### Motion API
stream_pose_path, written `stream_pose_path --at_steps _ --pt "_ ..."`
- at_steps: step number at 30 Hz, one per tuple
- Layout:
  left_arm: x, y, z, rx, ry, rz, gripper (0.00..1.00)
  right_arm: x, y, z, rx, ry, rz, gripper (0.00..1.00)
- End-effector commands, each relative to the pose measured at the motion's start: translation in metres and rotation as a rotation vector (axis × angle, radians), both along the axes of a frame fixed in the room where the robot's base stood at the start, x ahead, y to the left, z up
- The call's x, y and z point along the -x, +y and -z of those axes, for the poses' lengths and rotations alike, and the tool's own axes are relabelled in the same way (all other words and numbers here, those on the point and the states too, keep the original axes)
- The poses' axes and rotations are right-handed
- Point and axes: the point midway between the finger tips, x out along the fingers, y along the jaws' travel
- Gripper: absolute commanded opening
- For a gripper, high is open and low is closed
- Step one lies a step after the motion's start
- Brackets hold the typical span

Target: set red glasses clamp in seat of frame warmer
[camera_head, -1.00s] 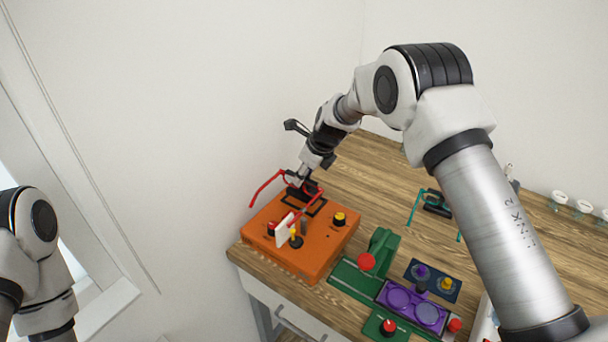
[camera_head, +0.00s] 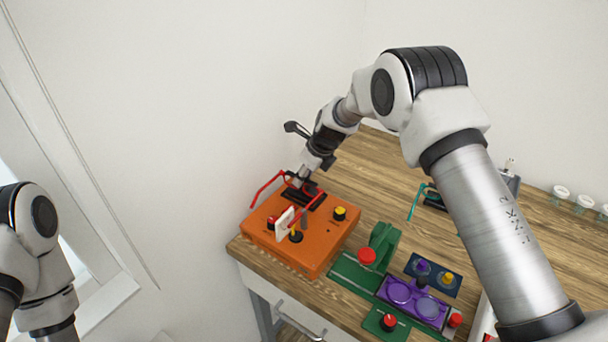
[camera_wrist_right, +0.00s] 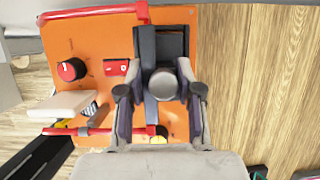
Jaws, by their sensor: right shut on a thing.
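The red glasses clamp (camera_wrist_right: 147,60) is a dark bar with a grey round knob and thin red temples. One red temple (camera_head: 263,191) also shows in the head view. My right gripper (camera_wrist_right: 160,100) is shut on the clamp's knob, over the back of the orange frame warmer (camera_head: 322,251). The warmer's seat (camera_wrist_right: 175,43) is a dark rectangle, partly covered by the clamp bar. The bar looks offset to the left of the seat in the wrist view. Whether it touches the seat I cannot tell. My left arm is at the left edge; its gripper is out of view.
The warmer carries a white card (camera_head: 284,223), a yellow knob (camera_head: 340,212) and other small controls. Right of it stand a green fixture (camera_head: 382,242) and a purple tray (camera_head: 427,311). Teal glasses (camera_head: 417,202) lie farther back. The wooden table (camera_head: 365,175) is clear behind the warmer.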

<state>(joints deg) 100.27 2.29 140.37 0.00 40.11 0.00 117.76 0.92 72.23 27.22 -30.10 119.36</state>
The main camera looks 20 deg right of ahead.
Motion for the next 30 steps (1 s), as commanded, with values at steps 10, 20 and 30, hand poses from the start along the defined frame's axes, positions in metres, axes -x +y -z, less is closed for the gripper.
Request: stream_pose_path --at_steps 10,20,30 --pt "0.0000 0.0000 0.0003 0.000 0.000 0.000 0.40 -0.0005 0.0000 0.0021 0.000 -0.002 0.000 0.59" --pt "0.0000 0.0000 0.0005 0.000 0.000 0.000 0.40 0.0003 0.0000 0.0038 0.000 0.001 0.000 0.81" --pt "0.0001 0.0000 -0.0030 0.000 0.000 0.000 0.40 0.0000 0.0000 -0.0002 0.000 0.000 0.000 0.81"
